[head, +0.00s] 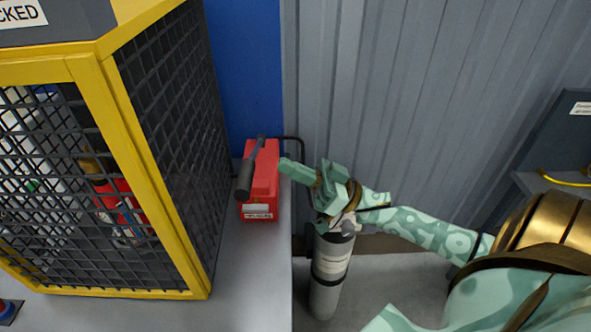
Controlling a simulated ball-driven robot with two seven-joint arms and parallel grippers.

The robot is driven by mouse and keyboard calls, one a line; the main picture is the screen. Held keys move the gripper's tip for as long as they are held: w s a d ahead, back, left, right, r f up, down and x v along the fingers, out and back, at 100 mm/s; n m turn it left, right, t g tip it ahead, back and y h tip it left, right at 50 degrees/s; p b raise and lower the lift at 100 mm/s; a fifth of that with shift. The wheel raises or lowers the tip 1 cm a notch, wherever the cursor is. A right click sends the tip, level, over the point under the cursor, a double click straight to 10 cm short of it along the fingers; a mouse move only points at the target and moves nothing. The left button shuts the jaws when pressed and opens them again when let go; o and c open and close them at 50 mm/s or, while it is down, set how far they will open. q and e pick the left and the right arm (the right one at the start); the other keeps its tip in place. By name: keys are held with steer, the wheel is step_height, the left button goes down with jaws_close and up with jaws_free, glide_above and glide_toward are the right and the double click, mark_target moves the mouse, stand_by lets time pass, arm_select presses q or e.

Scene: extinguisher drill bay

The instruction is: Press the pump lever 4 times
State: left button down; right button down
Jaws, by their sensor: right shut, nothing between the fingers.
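The pump is a red box (262,185) with a small white label, standing on a grey surface. Its dark pump lever (250,165) runs along the top, with a thick black grip at the near left end. My right gripper (286,165), teal and patterned, comes in from the right. It is shut and empty, its tip pointing left beside the pump's right edge. Any contact with the pump is unclear from this angle. My left gripper is out of view.
A yellow-framed mesh cage (125,90) stands close on the left, with red items inside. A grey cylinder (329,268) stands below my right gripper. A corrugated grey wall (400,90) is behind. A dark shelf (560,140) is at the right.

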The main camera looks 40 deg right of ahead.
arm_select(q)
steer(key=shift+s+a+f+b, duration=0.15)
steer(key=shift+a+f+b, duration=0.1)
steer(key=shift+b, duration=0.1)
arm_select(e)
steer(key=w+a, duration=0.3)
steer(key=a, duration=0.2)
steer(key=shift+w+f, duration=0.3)
steer(key=shift+w, duration=0.1)
steer(key=shift+a, duration=0.1)
